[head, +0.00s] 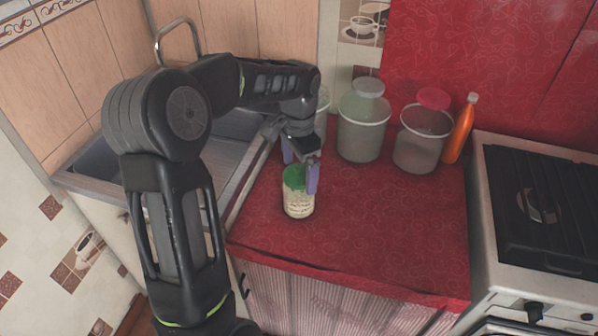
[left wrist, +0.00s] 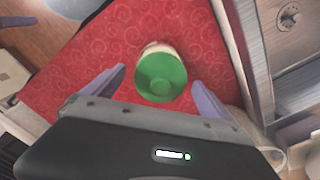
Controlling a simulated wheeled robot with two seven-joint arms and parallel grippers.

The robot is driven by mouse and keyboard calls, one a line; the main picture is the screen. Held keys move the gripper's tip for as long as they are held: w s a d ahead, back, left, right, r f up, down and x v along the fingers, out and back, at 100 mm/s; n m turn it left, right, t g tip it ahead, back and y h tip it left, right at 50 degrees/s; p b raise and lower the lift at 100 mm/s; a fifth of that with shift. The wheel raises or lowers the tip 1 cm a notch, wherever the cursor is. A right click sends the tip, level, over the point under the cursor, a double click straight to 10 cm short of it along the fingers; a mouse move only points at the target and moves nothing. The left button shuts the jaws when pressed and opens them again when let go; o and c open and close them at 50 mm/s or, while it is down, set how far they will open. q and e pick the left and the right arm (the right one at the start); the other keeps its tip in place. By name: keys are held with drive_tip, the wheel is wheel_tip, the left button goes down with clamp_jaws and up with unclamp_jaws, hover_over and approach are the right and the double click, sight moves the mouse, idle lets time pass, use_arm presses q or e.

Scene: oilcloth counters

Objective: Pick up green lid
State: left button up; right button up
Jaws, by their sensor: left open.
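The green lid (head: 295,176) sits on top of a small jar (head: 298,204) with pale contents, which stands upright on the red counter. In the left wrist view the round green lid (left wrist: 160,75) shows from above, between the two purple fingers. My left gripper (head: 299,165) is open, with its fingers pointing down around the lid; one finger shows to the right of the lid and one behind it to the left. I cannot tell whether either finger touches the lid.
Large translucent containers (head: 362,138) and (head: 421,150) another like them stand at the back. An orange bottle (head: 461,130) is beside them. A stove (head: 545,200) is at right, a metal sink (head: 215,150) at left. The red oilcloth counter (head: 390,230) is clear right of the jar.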

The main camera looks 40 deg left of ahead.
sight(300, 167)
use_arm(q)
drive_tip(key=shift+c, duration=0.2)
idle(0.3)
drive_tip(key=c, duration=1.4)
wheel_tip(300, 167, up, 10)
drive_tip(key=shift+r+b, duration=0.1)
drive_tip(key=shift+b, duration=0.2)
